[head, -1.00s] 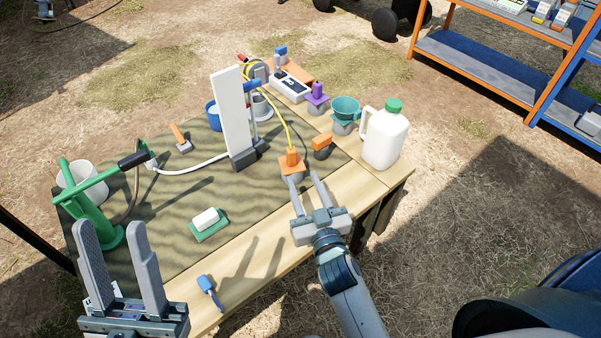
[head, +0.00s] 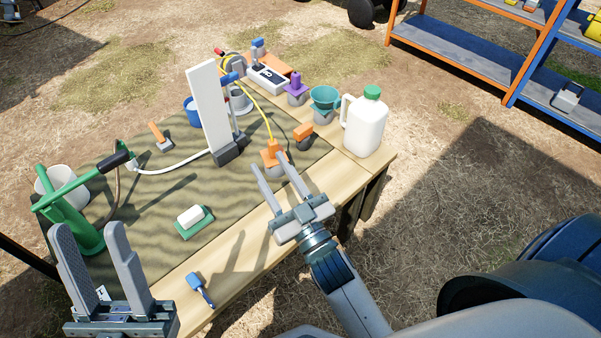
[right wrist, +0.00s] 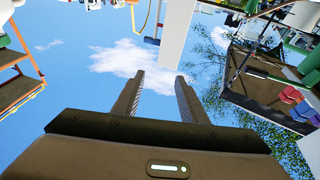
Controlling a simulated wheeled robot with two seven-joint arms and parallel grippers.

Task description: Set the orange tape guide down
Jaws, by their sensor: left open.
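The orange tape guide (head: 271,150) stands on a grey base near the table's front right edge in the head view. Yellow tape (head: 262,108) runs down to it from the reel (head: 233,63). My right gripper (head: 270,162) is open and empty, with its fingertips just on the near side of the guide. Whether a fingertip touches the guide I cannot tell. In the right wrist view the two fingers (right wrist: 160,85) stand apart with only sky between them. My left gripper (head: 87,228) is open and empty at the lower left, by the table's front edge.
A white jug (head: 364,127) and a teal funnel (head: 325,97) stand to the right and behind. A tall white panel (head: 208,108) stands behind left. An orange-handled tool (head: 303,132) is close on the right. A blue brush (head: 199,287) lies in front.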

